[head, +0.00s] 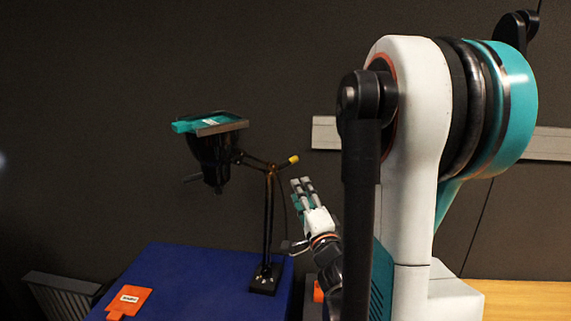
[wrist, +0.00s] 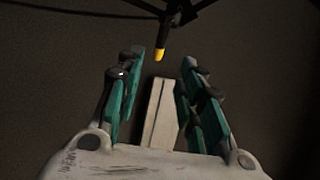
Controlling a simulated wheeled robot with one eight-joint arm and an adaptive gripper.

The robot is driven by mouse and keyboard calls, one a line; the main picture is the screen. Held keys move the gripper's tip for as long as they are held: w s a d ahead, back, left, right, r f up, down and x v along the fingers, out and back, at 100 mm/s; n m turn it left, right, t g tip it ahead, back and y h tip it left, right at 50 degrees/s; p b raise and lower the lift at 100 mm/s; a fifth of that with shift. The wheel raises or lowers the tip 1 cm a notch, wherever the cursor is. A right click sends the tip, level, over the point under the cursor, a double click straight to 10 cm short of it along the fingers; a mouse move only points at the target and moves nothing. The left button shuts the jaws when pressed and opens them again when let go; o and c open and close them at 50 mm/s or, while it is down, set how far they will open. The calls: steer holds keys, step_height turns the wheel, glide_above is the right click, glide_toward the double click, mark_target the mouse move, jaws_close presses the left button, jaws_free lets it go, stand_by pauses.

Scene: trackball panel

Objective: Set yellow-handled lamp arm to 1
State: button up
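The lamp (head: 212,157) stands on a black post on a blue surface, its dark head at the upper left of the arm. Its yellow handle (head: 292,160) sticks out to the right at the top of the post. In the wrist view the yellow handle tip (wrist: 159,55) hangs from dark lamp rods (wrist: 178,14), beyond and between my fingertips. My gripper (head: 301,185) is just below and right of the handle in the head view, apart from it. In the wrist view my gripper (wrist: 163,62) is open with nothing between its fingers. No setting marks are readable.
The blue table (head: 200,285) carries an orange tag (head: 130,300) at the front left. A teal tagged piece (head: 200,122) lies on the lamp head. A grey rail (head: 325,132) runs along the dark wall. A grey ribbed object (head: 62,295) is at lower left.

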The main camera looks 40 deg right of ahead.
mark_target(289, 165)
steer(key=x, duration=1.3)
steer(key=shift+w+d+r, duration=0.1)
steer(key=shift+w+r, duration=0.05)
steer(key=shift+w, duration=0.1)
jaws_close()
